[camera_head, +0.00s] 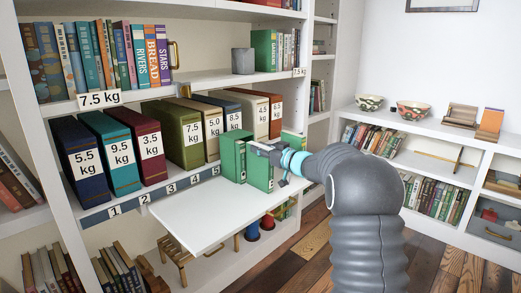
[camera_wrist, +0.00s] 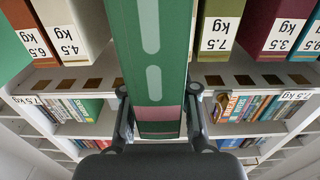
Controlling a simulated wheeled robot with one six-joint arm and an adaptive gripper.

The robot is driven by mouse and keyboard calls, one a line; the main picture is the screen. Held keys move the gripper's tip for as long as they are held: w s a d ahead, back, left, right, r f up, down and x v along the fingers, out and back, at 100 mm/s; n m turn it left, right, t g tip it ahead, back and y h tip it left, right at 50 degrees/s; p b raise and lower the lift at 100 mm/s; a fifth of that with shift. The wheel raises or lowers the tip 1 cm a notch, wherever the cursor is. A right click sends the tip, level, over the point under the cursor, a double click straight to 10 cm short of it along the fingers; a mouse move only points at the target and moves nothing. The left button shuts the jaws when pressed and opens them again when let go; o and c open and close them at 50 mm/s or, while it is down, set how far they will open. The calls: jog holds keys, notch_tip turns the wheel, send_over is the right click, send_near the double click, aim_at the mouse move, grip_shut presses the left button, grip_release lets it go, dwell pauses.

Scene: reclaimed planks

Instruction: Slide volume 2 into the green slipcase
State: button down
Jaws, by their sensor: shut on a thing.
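My gripper (camera_head: 270,150) reaches in from the right above the white pull-out board and is shut on a narrow green volume. In the wrist view this green volume (camera_wrist: 153,85) stands between my two fingers (camera_wrist: 158,118), with pale oval marks and a pink band on its spine. In the head view, green upright faces (camera_head: 260,171) show below and left of my gripper; I cannot tell the volume number. Another green piece (camera_head: 293,146) shows behind my gripper, partly hidden; it may be the slipcase. A green edge (camera_wrist: 8,45) also shows at the wrist view's left.
The white board (camera_head: 205,215) has free room at its left and front. Behind it stands a row of weight-labelled binders, such as the olive one (camera_head: 182,133). A shelf above holds books, a grey block (camera_head: 243,61) and a green spine (camera_head: 264,50). A low bookcase stands right.

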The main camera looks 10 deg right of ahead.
jog(key=shift+w+a, duration=0.25)
jog(key=shift+w, duration=0.25)
jog(key=c, duration=0.8)
grip_release()
jog(key=v, duration=1.2)
jog(key=shift+r, duration=0.1)
